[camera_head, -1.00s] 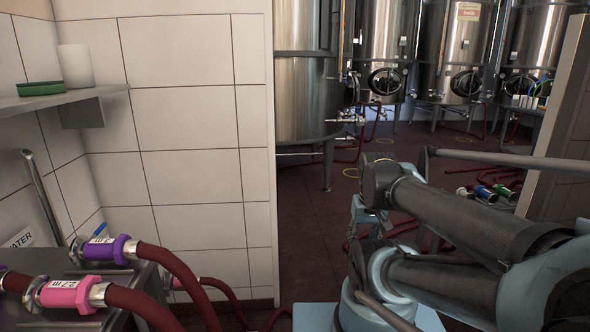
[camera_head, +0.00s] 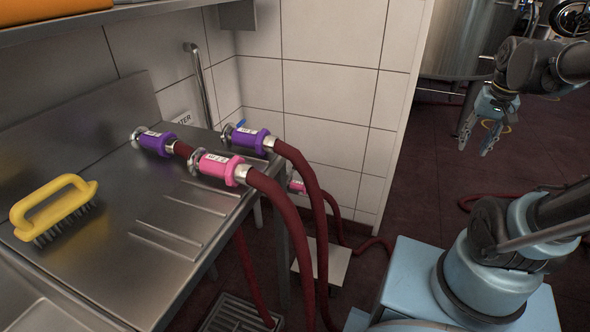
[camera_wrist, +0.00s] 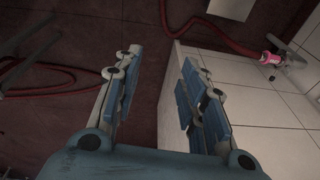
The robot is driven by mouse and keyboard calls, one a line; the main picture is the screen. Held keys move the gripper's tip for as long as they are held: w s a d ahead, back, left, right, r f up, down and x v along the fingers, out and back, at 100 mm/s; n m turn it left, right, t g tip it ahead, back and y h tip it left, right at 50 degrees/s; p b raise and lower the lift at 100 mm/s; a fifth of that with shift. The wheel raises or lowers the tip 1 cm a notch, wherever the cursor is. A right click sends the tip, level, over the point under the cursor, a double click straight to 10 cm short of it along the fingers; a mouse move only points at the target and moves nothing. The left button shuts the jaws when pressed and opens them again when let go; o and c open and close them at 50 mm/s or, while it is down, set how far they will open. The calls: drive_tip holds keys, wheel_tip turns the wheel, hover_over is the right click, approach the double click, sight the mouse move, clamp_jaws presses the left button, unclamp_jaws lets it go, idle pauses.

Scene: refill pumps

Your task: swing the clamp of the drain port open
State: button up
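My gripper (camera_head: 476,150) hangs at the upper right of the head view, fingers apart and empty, pointing down over the dark floor. In the wrist view its two fingers (camera_wrist: 160,60) stand apart beside the end of the tiled wall. A small pink hose fitting (camera_head: 297,187) sits low by the tiled wall, partly behind the red hoses. The wrist view shows a pink fitting with metal parts (camera_wrist: 271,58) at the wall, apart from my gripper. I cannot tell whether it is at the drain port, and no clamp state is readable.
A steel counter (camera_head: 150,225) holds purple fittings (camera_head: 156,142), a larger pink fitting (camera_head: 218,167) and a yellow brush (camera_head: 53,207). Red hoses (camera_head: 290,205) hang over its edge to the floor. A floor grate (camera_head: 237,314) lies below. The tiled wall's end (camera_head: 404,115) stands left of my gripper.

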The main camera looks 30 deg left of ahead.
drive_tip(key=w+a, duration=1.6)
drive_tip(key=a, duration=0.4)
drive_tip(key=n+g+y, duration=0.1)
drive_tip(key=g, duration=0.1)
hover_over(294, 168)
drive_tip(key=d, duration=0.3)
wheel_tip(294, 168, down, 26)
drive_tip(key=r, duration=0.1)
drive_tip(key=a+f, duration=0.1)
drive_tip(key=f, duration=0.4)
drive_tip(key=a+f, duration=0.1)
drive_tip(key=f, duration=1.1)
drive_tip(key=shift+a, duration=0.4)
drive_tip(key=shift+c, duration=0.3)
clamp_jaws()
